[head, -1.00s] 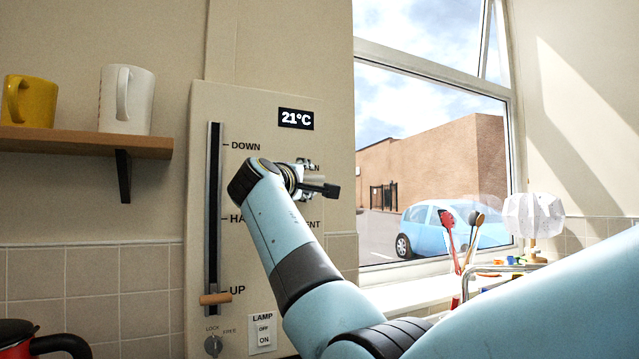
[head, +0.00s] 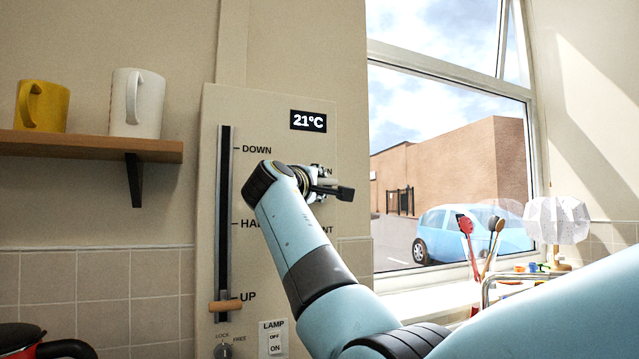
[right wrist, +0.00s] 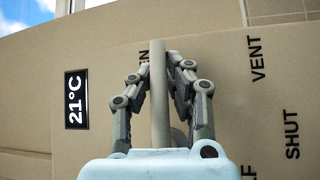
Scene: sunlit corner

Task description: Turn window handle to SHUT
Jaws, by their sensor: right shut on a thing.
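The window handle (right wrist: 159,95) is a plain grey-beige bar, upright in the right wrist view. My right gripper (right wrist: 167,72) is shut on it, with one dark jointed finger on each side. The VENT label (right wrist: 256,59) and SHUT label (right wrist: 292,134) are to the right, clear of the bar. In the head view my right gripper (head: 328,186) is at the right part of the wall panel (head: 285,175), and my arm hides most of the handle and some lettering. My left gripper is not in view.
Left of my gripper, a slider knob (head: 225,306) sits at UP. A lamp switch (head: 274,340) and a lock dial (head: 223,351) are below. A shelf (head: 90,146) holds two mugs. Utensils (head: 480,245) and a white lamp (head: 556,220) stand by the window.

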